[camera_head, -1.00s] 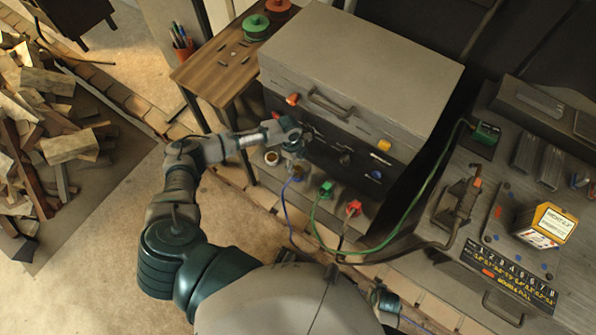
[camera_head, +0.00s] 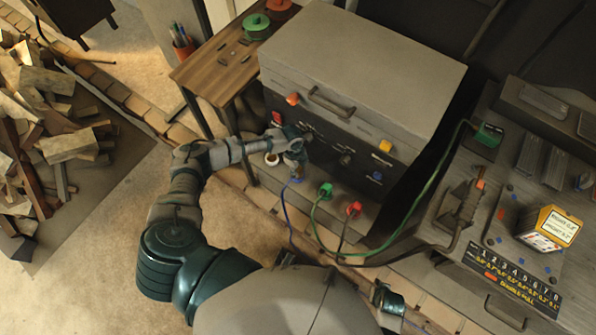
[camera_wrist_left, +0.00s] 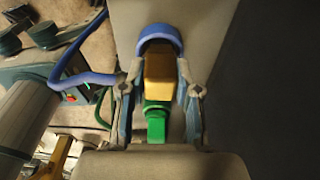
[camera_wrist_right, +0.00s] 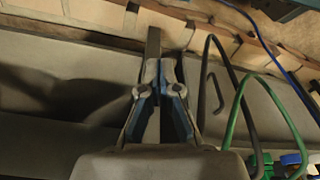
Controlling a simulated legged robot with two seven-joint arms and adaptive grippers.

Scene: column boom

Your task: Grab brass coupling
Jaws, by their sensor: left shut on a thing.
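The brass coupling (camera_wrist_left: 158,76) is a yellow-brown block in the left wrist view, with a blue arched hose end above it and a green part below. My left gripper (camera_wrist_left: 160,98) has one finger on each side of it and is shut on it. In the head view my left gripper (camera_head: 295,158) is low at the front of the dark panel, above the blue cable, and mostly hides the coupling. My right gripper (camera_wrist_right: 160,80) shows in the right wrist view with its fingers close together; I cannot tell whether a gap is left.
Green (camera_head: 326,190) and red (camera_head: 353,209) connectors with cables sit right of my left gripper. A grey box (camera_head: 360,75) with a handle stands above the dark panel. A wooden table (camera_head: 215,75) is at left, a workbench (camera_head: 440,215) at right.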

